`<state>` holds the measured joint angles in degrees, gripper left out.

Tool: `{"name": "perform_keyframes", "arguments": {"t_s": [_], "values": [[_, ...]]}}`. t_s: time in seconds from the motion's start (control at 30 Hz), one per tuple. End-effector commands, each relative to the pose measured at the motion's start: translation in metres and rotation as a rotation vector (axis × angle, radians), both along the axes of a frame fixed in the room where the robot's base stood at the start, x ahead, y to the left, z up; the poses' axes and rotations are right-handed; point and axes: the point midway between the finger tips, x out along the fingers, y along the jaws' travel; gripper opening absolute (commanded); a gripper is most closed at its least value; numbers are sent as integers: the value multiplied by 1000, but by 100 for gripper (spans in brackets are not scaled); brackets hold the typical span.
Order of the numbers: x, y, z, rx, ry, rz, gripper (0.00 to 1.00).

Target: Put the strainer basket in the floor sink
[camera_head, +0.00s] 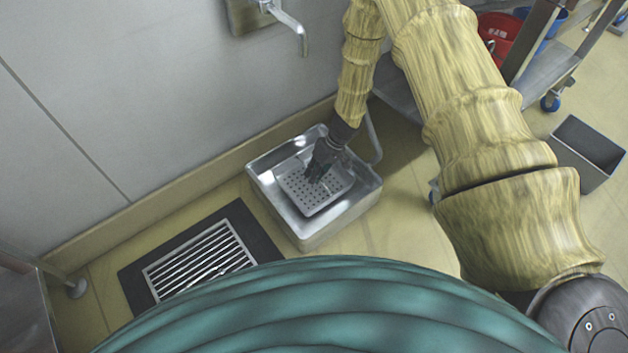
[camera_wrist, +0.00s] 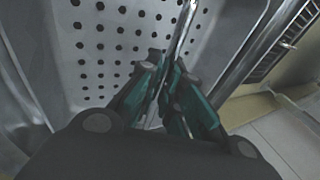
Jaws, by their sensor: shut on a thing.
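The strainer basket (camera_head: 309,196) is a shallow grey metal tray with rows of holes. In the head view it lies inside the opening of the floor sink (camera_head: 316,239), a square steel basin on the floor against the wall. The perforated bottom of the basket also fills much of the wrist view (camera_wrist: 105,45). My gripper (camera_head: 317,174) reaches down into the basket from above. In the wrist view its green fingers (camera_wrist: 172,80) are closed together on a thin metal bar of the basket. Whether the basket rests on the sink's bottom cannot be told.
A dark-framed floor grate (camera_head: 200,262) lies left of the sink. A faucet (camera_head: 290,25) is on the wall above. A grey bin (camera_head: 585,155) and a wheeled steel rack (camera_head: 549,75) with a red bucket (camera_head: 499,36) stand to the right.

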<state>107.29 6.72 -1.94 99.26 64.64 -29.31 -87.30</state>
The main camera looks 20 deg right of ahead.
Motion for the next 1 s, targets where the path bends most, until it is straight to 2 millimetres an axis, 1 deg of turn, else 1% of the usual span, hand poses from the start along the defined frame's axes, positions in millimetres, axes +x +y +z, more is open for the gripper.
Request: {"name": "perform_keyframes", "arguments": {"t_s": [0.03, 0.1, 0.2, 0.47, 0.6, 0.63, 0.73, 0.77, 1.0], "values": [[-1, 0, -11, -1, 2, 1, 0], [-1, 0, -20, -2, 1, 1, 0], [-1, 0, -30, -2, 2, 0, 0], [0, 0, -29, 0, 1, 0, 0], [0, 0, -32, 0, 0, -1, 0], [-1, 0, -32, 0, 1, 0, 9], [-1, 0, -32, -1, 1, -1, 28], [-1, 0, -32, -1, 1, -1, 29], [-1, 0, -32, 0, 1, 0, 29]]}}
